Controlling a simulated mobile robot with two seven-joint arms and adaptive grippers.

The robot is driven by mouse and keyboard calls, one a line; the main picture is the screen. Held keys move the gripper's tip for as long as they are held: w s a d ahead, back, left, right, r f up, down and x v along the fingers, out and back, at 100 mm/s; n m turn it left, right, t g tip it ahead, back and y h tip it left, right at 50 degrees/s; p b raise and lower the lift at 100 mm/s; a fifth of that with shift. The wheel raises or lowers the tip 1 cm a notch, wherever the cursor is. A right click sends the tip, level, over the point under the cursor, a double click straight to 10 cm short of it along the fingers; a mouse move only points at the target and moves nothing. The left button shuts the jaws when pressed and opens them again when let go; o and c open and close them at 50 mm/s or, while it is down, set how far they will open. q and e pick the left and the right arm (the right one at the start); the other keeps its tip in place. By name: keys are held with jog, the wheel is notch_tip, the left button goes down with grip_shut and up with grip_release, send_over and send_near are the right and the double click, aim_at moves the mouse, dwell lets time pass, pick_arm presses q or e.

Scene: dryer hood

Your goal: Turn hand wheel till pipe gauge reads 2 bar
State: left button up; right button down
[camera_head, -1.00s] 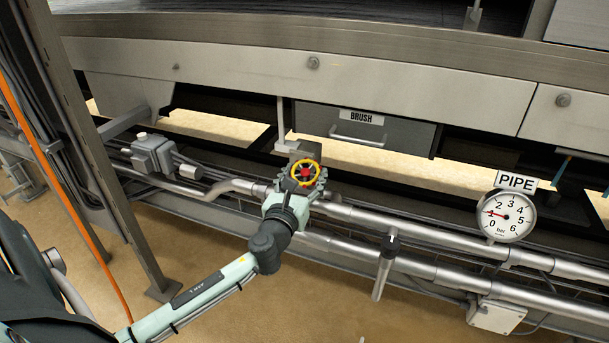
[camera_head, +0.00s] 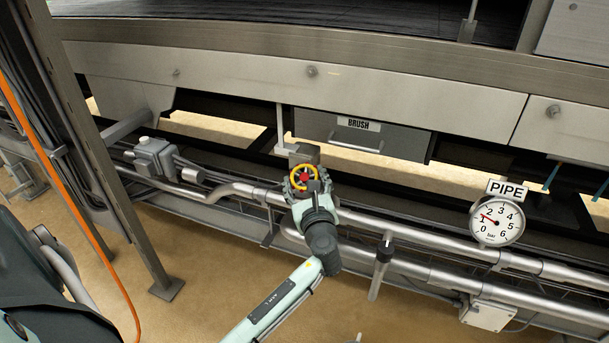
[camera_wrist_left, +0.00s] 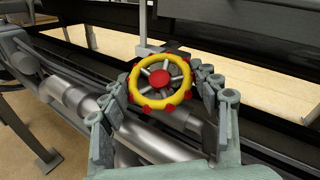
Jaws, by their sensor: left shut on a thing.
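The hand wheel (camera_head: 294,172) has a yellow rim, red grips and a red hub, and sits on the pipe valve. It also shows in the left wrist view (camera_wrist_left: 183,93). My left gripper (camera_head: 303,180) is shut on the wheel. In the left wrist view its fingers (camera_wrist_left: 165,82) lie on either side of the rim. The round white pipe gauge (camera_head: 498,228), marked 0 to 6 bar, stands at the right under a PIPE sign (camera_head: 508,189). Its red needle points to the upper left, seemingly between 1 and 2.
Metal pipes (camera_head: 425,241) run from left to right behind and below the wheel. A lever handle (camera_head: 381,267) stands out from them right of my left arm. A steel post (camera_head: 118,200) and an orange cable (camera_head: 108,258) are at the left. The BRUSH drawer (camera_head: 390,141) is above.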

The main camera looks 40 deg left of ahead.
pick_arm(q)
jog(key=shift+n+g+y, duration=0.3)
jog(key=shift+n+g, duration=0.4)
jog(key=shift+n, duration=0.1)
pick_arm(e)
jog(key=shift+x, duration=0.9)
jog(key=shift+a+f, duration=0.1)
jog(key=shift+a, duration=0.1)
pick_arm(q)
jog(key=o, duration=1.2)
jog(key=shift+c, duration=0.2)
jog(key=shift+d, duration=0.1)
jog(key=v, duration=0.7)
jog(key=shift+s+d, duration=0.15)
jog(key=shift+d, duration=0.05)
